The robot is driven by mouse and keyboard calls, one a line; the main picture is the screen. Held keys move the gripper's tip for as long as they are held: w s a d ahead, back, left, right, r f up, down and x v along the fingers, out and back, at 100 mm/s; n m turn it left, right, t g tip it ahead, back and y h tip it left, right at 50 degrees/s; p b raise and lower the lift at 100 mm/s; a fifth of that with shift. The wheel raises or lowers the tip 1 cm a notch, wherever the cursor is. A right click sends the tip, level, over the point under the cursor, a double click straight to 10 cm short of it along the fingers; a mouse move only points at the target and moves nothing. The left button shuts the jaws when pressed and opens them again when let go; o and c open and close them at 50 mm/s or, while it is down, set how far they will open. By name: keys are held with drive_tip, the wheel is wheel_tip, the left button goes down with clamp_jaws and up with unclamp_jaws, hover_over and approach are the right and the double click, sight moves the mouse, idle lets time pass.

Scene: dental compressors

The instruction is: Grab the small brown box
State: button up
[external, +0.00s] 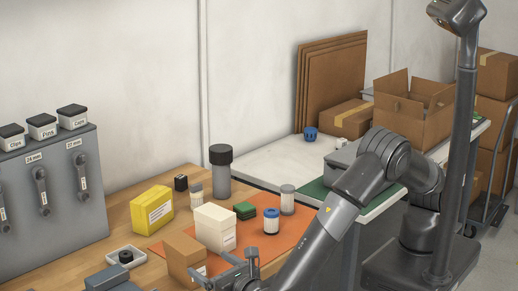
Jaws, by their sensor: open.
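A small brown box (186,257) stands upright at the front of the wooden bench, at the left edge of the orange mat, with a white label low on one face. My gripper (229,273) is at the bottom of the external view, just right of the box and partly in front of it. Its jaws are open, and I see nothing held in them. I cannot tell whether a finger touches the box. The lower part of my gripper is cut off by the picture edge.
A cream box (214,228) stands close behind the brown box. A white tray with a black part (126,256) lies to its left, near a yellow box (151,210). A blue-capped jar (271,221) stands on the orange mat (255,250). Larger cartons (412,110) stand at the back right.

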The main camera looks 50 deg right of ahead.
sight(199, 258)
drive_tip(key=w, duration=0.5)
drive_tip(key=shift+d, duration=0.25)
drive_tip(key=shift+w+f, duration=0.2)
drive_tip(key=shift+w, duration=2.55)
drive_tip(key=shift+c, duration=0.4)
drive_tip(key=c, duration=1.1)
